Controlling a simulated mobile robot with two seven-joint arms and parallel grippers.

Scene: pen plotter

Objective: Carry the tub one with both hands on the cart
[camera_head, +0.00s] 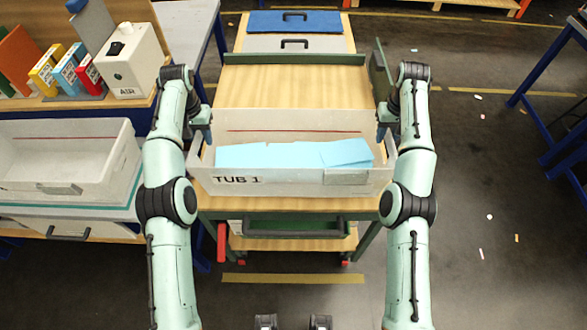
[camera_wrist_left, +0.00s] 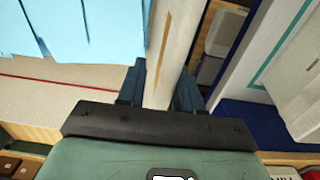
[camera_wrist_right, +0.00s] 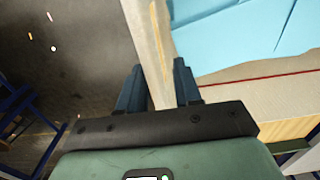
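The tub one (camera_head: 290,183) is a whitish open box labelled "TUB 1" with light blue sheets or packs (camera_head: 295,155) inside. In the head view it is at the near half of the wooden cart top (camera_head: 290,88); whether its bottom touches the top is hard to tell. My left gripper (camera_head: 203,138) has its fingers on either side of the tub's left wall, with the wall filling the gap in the left wrist view (camera_wrist_left: 162,88). My right gripper (camera_head: 384,128) straddles the right wall the same way in the right wrist view (camera_wrist_right: 160,88). The fingertips are partly hidden.
A second whitish tub (camera_head: 62,200) stands on the bench at left, below binders and a white "AIR" box (camera_head: 130,65). A raised green panel (camera_head: 381,70) stands at the cart's right. Blue-legged tables are at far right. The floor (camera_head: 480,170) right of the cart is open, with small scraps.

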